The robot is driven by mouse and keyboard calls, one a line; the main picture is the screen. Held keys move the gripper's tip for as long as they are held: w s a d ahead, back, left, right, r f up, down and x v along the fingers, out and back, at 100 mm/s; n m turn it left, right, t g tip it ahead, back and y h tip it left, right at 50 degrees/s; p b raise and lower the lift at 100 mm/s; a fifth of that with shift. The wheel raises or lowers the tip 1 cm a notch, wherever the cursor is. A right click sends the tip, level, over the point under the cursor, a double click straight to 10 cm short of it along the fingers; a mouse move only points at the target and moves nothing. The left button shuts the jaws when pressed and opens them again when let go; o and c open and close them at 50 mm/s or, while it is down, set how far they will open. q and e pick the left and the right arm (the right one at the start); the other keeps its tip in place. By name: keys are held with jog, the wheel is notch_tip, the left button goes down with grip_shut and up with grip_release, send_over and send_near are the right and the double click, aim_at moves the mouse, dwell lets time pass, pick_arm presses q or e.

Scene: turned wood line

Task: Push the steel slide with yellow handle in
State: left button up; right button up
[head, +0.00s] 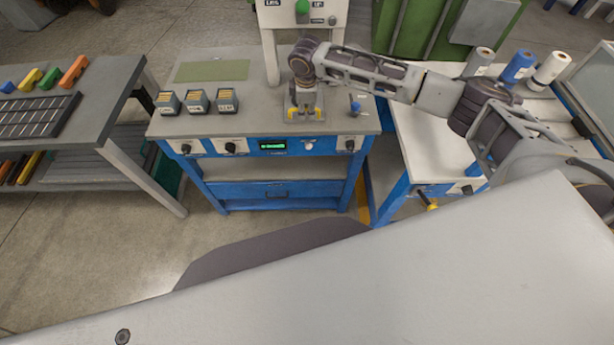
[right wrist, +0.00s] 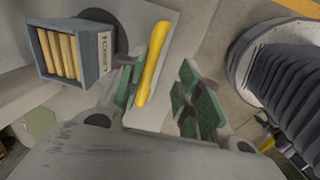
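My right gripper (head: 304,103) points down over the fixture at the front right of the blue workbench. In the right wrist view its green-padded fingers (right wrist: 168,88) stand apart, so it is open. The yellow handle (right wrist: 151,65) shows between them, closer to the left finger, with a clear gap to the right finger. A pale grey flat piece (right wrist: 175,48) under the handle looks like the steel slide. In the head view the gripper hides most of it, and only yellow bits (head: 318,112) show beside the fingers. My left gripper is not in view.
Several small bins (head: 197,101) with wooden pegs stand left of the fixture; one bin (right wrist: 72,52) is close in the wrist view. A blue-topped knob (head: 355,106) stands right of the gripper. A press frame (head: 269,55) rises behind. The bench's front edge (head: 225,132) is clear.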

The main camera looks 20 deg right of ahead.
jog(key=shift+s+a+f, duration=0.15)
jog(key=shift+s+a, duration=0.05)
jog(key=shift+s, duration=0.6)
notch_tip(320, 180, up, 14)
jog(key=s+f, duration=0.1)
jog(key=s, duration=0.1)
jog(key=shift+s+a+f+m+t+y, duration=0.35)
jog(key=shift+a+f+m+y, duration=0.6)
jog(key=shift+a+f, duration=2.3)
jog(key=shift+s+a+f+m+t+y, duration=0.15)
jog(key=shift+s+a+f+m+y, duration=0.75)
jog(key=shift+f, duration=4.3)
jog(key=s+d+f+m+p, duration=0.1)
jog(key=s+d+f+m, duration=0.1)
jog(key=f, duration=0.8)
jog(key=s+d+f+m+h+p, duration=0.1)
jog(key=d+f+m+p, duration=0.1)
jog(key=f, duration=0.9)
jog(key=shift+s+d+m+t, duration=0.35)
jog(key=shift+d+m, duration=0.2)
jog(key=shift+d, duration=0.4)
